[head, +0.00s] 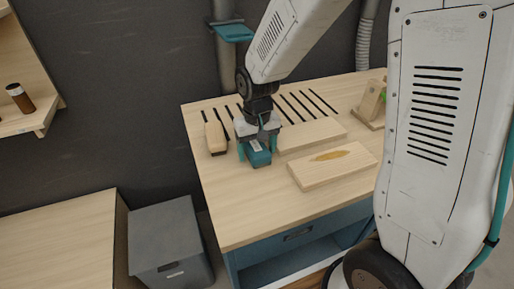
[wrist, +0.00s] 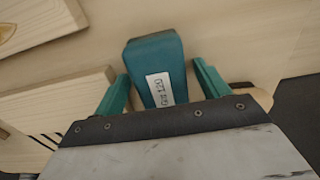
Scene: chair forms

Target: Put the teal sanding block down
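The teal sanding block (head: 258,158) has a pale printed label and is at the left part of the wooden workbench top (head: 235,225). It looks upright and appears to rest on the bench, though its underside is hidden. My gripper (head: 257,150) is directly over it, with a teal finger on each side. In the wrist view, the block (wrist: 153,62) is between the fingers of my gripper (wrist: 161,70). A narrow gap shows beside the right finger, and the left finger is very close to the block. The fingers look open around it.
A wooden piece with a dark underside (head: 215,137) stands left of the block. A plain board (head: 311,134) and a board with an oval patch (head: 334,166) lie to the right. Dark slots line the back. The bench front is clear. A grey bin (head: 168,240) stands below left.

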